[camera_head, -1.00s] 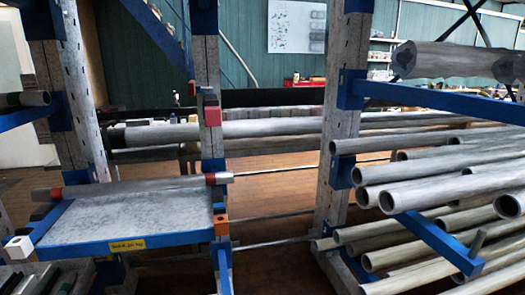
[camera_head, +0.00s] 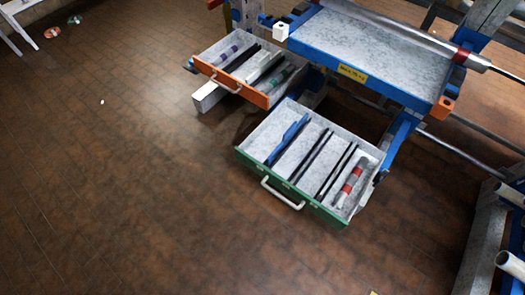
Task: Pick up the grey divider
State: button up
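No piece stands out clearly as the grey divider at this distance. In the head view, the pulled-out green-fronted drawer (camera_head: 321,212) holds a blue strip (camera_head: 287,140), two thin dark strips (camera_head: 311,155) standing lengthwise, and a red-banded grey cylinder (camera_head: 350,184). Above it to the left, the open orange-fronted drawer (camera_head: 232,84) holds a dark strip (camera_head: 243,57), a pale block-like piece (camera_head: 264,65) and cylinders with purple (camera_head: 227,52) and greenish bands. My gripper is not in view.
A blue-edged shelf (camera_head: 372,52) with a yellow label overhangs the drawers, with a long grey bar (camera_head: 400,38) along its back. A small white cube (camera_head: 281,31) sits by its left corner. Pipe ends (camera_head: 510,265) stick out at lower right. The brown floor is open at left and front.

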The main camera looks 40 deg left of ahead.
aim_at(348, 153)
jog(key=u, duration=1)
jog(key=i+j+z, duration=0.15)
jog(key=j+z, duration=0.15)
jog(key=i+j+z, duration=0.25)
jog(key=j+z, duration=0.3)
jog(key=j, duration=0.1)
